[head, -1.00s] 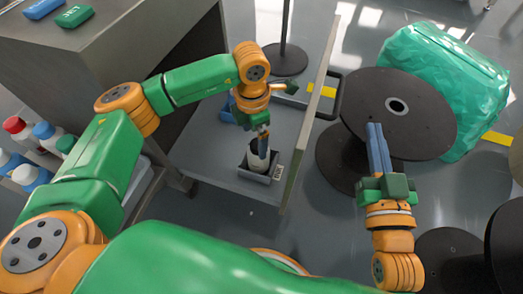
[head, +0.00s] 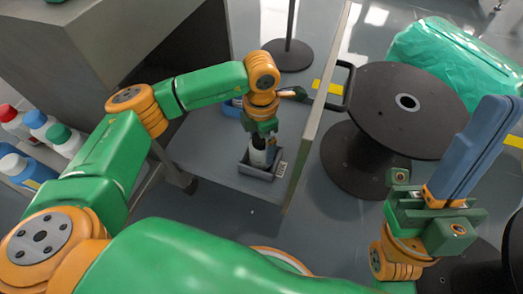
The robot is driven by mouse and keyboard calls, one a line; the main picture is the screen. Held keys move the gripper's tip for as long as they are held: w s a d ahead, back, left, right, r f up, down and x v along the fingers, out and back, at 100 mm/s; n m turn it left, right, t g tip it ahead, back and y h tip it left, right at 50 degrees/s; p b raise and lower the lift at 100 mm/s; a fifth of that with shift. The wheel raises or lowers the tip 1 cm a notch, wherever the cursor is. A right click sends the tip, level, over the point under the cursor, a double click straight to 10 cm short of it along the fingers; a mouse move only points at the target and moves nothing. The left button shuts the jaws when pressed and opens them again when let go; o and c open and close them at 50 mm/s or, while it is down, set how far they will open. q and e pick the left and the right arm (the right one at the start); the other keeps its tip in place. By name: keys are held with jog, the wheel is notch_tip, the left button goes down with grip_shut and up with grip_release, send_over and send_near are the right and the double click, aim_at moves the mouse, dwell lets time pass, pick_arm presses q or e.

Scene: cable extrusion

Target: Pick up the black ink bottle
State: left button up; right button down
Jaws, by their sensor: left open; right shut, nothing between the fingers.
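A small bottle (head: 260,157) with a pale body stands in a dark grey open bin (head: 276,172) on the grey cart. Its top is hidden by my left gripper, and I cannot tell its cap or ink colour. My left gripper (head: 264,141) points down right over the bottle, open, with its fingers at the bottle's top. I cannot tell whether they touch it.
The cart's upright side panel (head: 317,110) and black handle (head: 343,88) are close right of the bin. A large black spool (head: 410,102) and a green wrapped bundle (head: 440,52) stand further right. Several bottles with coloured caps (head: 60,134) stand at left.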

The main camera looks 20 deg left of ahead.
pick_arm(q)
notch_tip(320, 180, down, 2)
jog(key=shift+f+b, duration=0.1)
jog(key=shift+b, duration=0.2)
jog(key=shift+r, duration=0.2)
jog(key=c, duration=1.5)
